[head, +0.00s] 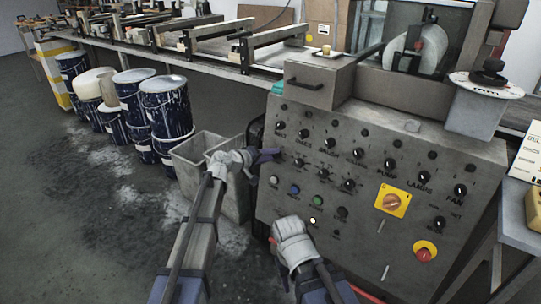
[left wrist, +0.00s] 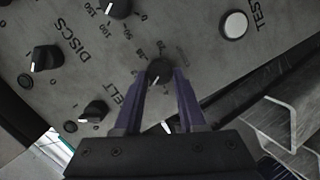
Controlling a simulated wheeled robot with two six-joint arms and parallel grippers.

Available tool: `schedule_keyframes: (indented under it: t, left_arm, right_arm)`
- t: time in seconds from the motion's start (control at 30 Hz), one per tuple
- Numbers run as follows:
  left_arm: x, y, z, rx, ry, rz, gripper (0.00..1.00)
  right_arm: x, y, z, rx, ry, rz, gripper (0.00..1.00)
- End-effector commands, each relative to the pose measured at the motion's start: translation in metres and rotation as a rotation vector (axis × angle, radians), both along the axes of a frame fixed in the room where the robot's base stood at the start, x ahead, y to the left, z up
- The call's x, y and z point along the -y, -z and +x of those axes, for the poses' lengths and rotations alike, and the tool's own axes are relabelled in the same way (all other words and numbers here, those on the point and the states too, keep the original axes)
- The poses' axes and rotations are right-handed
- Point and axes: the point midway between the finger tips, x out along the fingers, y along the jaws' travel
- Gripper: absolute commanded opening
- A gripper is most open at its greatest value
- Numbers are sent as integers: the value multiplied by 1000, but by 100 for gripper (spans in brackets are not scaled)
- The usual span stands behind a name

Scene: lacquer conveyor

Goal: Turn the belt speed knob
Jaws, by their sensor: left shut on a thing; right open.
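The belt speed knob (left wrist: 160,72) is a small black dial with a white pointer mark and a printed number scale. It is on the grey control panel (head: 385,235), beside the partly covered BELT lettering. My left gripper (left wrist: 160,85) has its two purple fingers on either side of this knob and is shut on it. In the head view the left gripper (head: 270,155) reaches the panel's left side, and its fingers partly hide the knob. My right gripper (head: 290,240) is low in front of the panel, apart from the knob. It is open, though its fingers are hardly visible.
Neighbouring dials include the DISCS knob (left wrist: 45,57), and a white TEST button (left wrist: 235,25) is close by. A yellow-plated switch (head: 391,201) and red stop button (head: 425,252) are farther right.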

Motion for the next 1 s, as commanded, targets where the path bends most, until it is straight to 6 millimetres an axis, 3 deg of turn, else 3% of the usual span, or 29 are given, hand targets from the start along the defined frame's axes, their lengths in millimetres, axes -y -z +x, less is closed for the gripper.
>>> schedule_keyframes:
  t: [0.3,0.33,0.57,1.0]
  left_arm:
    - [1,1,-1,-1,4,2,0]
    - [1,1,-1,-1,3,2,43]
    - [0,0,-1,-2,1,1,69]
    - [-6,-4,-7,-1,-1,0,70]
  right_arm:
    - [0,0,0,0,0,0,50]
    - [0,0,0,0,0,0,50]
    - [0,0,0,0,0,0,50]
    - [0,-4,0,0,0,0,50]
